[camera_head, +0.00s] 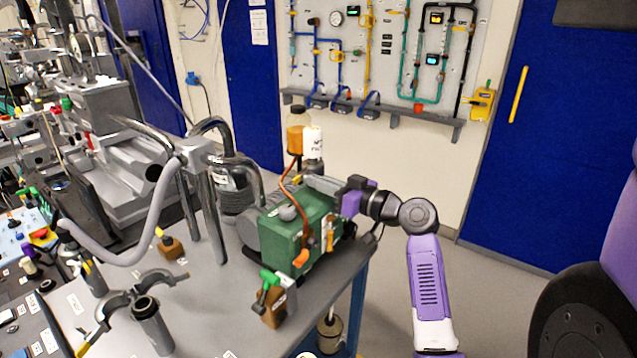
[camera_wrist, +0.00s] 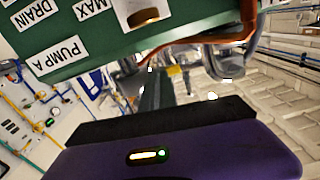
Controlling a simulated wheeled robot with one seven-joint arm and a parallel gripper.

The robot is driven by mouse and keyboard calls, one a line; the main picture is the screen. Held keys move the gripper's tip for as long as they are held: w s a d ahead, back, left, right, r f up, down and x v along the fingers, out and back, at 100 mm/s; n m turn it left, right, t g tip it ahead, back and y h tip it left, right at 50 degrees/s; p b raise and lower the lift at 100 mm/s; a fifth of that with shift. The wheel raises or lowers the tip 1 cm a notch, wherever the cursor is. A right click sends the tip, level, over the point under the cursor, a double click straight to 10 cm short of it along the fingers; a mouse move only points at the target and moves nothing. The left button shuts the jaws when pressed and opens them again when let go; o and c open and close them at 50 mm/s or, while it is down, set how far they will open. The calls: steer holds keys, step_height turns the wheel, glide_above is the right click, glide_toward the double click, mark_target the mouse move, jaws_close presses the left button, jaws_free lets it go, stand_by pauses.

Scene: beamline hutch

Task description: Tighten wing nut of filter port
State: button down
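A green pump box (camera_head: 290,232) stands at the right end of the grey bench, with small orange fittings (camera_head: 301,258) on its front. My purple and black gripper (camera_head: 350,197) is at the pump's upper right side. In the wrist view the pump's green face (camera_wrist: 105,38) carries the labels PUMP A, DRAIN and MAX, upside down, with a brass-coloured fitting (camera_wrist: 143,17). My gripper's purple body fills the bottom of that view. Its fingertips are not clear, so I cannot tell its opening. I cannot pick out the filter port or its wing nut for certain.
Bottles (camera_head: 312,143) stand behind the pump. An orange pipe (camera_head: 290,185) runs over it. Bent metal pipes (camera_head: 212,215) and an open clamp (camera_head: 125,300) are to the left.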

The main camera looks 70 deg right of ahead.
stand_by(0.4)
steer(key=m+p, duration=0.2)
steer(key=m, duration=0.3)
steer(key=shift+r+m+p, duration=0.1)
steer(key=shift+m+p, duration=0.25)
steer(key=shift+m, duration=0.05)
steer(key=m+p, duration=0.4)
steer(key=m, duration=0.2)
steer(key=m+p, duration=0.2)
steer(key=m, duration=0.2)
steer(key=shift+p, duration=0.4)
steer(key=m+p, duration=0.3)
steer(key=shift+m, duration=0.3)
steer(key=shift+f+m+p, duration=0.2)
steer(key=shift+m+p, duration=0.95)
steer(key=shift+m, duration=0.95)
steer(key=shift+s, duration=0.1)
steer(key=c, duration=1.9)
jaws_free()
